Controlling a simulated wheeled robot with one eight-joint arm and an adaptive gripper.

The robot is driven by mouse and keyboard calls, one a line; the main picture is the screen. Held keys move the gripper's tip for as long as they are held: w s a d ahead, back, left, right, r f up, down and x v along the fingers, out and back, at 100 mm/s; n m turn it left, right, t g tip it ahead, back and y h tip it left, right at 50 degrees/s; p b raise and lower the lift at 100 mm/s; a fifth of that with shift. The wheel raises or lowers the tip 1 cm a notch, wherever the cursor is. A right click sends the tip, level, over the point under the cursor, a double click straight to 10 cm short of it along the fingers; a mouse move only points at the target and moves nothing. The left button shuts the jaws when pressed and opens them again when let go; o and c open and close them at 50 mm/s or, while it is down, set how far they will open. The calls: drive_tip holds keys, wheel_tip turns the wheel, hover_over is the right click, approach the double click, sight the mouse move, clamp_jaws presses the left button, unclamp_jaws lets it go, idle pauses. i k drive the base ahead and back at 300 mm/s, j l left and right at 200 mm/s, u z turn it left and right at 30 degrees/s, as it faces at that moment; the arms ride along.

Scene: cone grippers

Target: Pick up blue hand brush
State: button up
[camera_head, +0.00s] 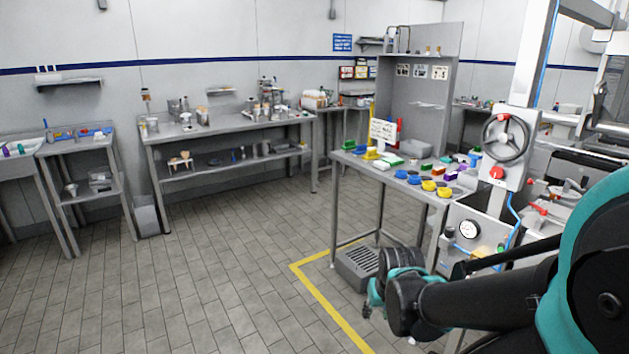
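I cannot pick out the blue hand brush with certainty. A small blue object (233,156) stands on the lower shelf of the long steel table, too small to identify. Other blue items (85,131) lie on top of the small left table. My gripper (370,303) hangs low at the bottom right, in front of the workbench and far from these items. It is partly hidden behind my own black arm, and its fingers are too unclear to show whether it is open or shut.
The workbench (345,158) at right carries several coloured parts. A grey slotted box (357,262) stands on the floor beneath it, near my gripper. A yellow floor line (328,306) runs beside it. The long steel table (245,131) stands against the wall. The tiled floor between is clear.

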sight(360, 151)
drive_tip(key=i+j, duration=0.1)
drive_tip(key=i, duration=2.05)
drive_tip(key=l+z, duration=0.05)
drive_tip(key=l, duration=0.05)
